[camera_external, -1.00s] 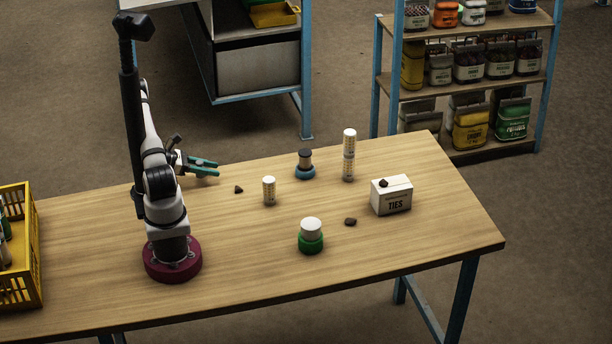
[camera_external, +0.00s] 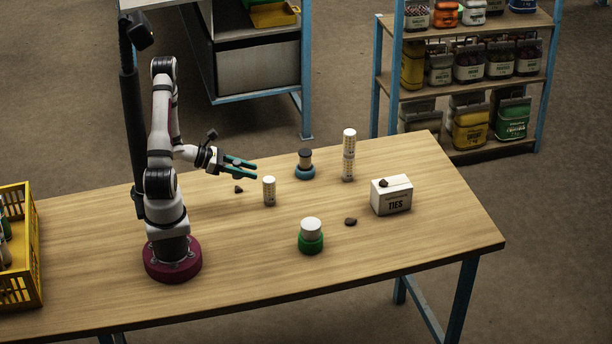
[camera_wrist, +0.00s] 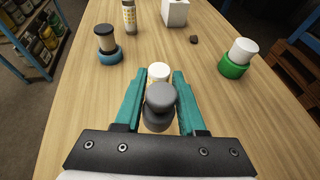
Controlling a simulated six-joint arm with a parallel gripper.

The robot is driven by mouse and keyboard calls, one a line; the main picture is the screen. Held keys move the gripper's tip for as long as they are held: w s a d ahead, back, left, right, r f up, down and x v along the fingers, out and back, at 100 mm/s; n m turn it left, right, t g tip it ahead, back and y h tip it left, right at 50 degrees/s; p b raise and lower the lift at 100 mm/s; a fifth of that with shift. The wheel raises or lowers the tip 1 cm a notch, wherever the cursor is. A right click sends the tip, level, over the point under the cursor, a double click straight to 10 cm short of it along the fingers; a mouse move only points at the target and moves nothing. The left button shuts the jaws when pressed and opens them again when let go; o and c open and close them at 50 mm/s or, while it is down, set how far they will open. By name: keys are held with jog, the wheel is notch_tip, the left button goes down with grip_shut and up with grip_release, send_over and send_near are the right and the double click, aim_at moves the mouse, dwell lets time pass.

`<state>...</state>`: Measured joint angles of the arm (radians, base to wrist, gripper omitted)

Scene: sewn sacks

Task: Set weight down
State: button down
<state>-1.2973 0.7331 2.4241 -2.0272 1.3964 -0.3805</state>
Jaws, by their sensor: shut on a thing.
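My gripper (camera_external: 240,168) has teal fingers, seen also in the wrist view (camera_wrist: 158,92). It is shut on a dark grey knobbed weight (camera_wrist: 160,104), raised above the table. In the wrist view a short white-topped cylinder (camera_wrist: 158,73) shows just beyond the weight; outside, this perforated cylinder (camera_external: 269,191) stands on the table below and right of the fingertips. A copper-coloured weight with a dark top (camera_external: 305,157) stands on a blue round base (camera_external: 305,173). A white piece (camera_external: 311,226) sits on a green round base (camera_external: 311,244).
A tall perforated stack (camera_external: 348,155) and a white TIES box (camera_external: 391,199) with a dark lump on top stand at the right. Dark lumps (camera_external: 350,222) (camera_external: 239,189) lie on the table (camera_external: 410,245). A yellow crate (camera_external: 20,285) is at the left; the front table is mostly clear.

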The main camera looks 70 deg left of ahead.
aim_at(276, 233)
jog(key=w+d+f+m+g+h, duration=0.1)
jog(key=w+d+m+h, duration=0.15)
jog(key=d, duration=0.45)
jog(key=w+d+f+m+g+h, duration=0.1)
jog(key=w+d+m+h, duration=0.15)
jog(key=d, duration=0.55)
jog(key=shift+g, duration=0.3)
jog(key=f, duration=0.8)
jog(key=shift+s+d+f, duration=0.1)
jog(key=shift+s+d, duration=0.05)
jog(key=shift+s, duration=0.2)
jog(key=c, duration=0.5)
grip_release()
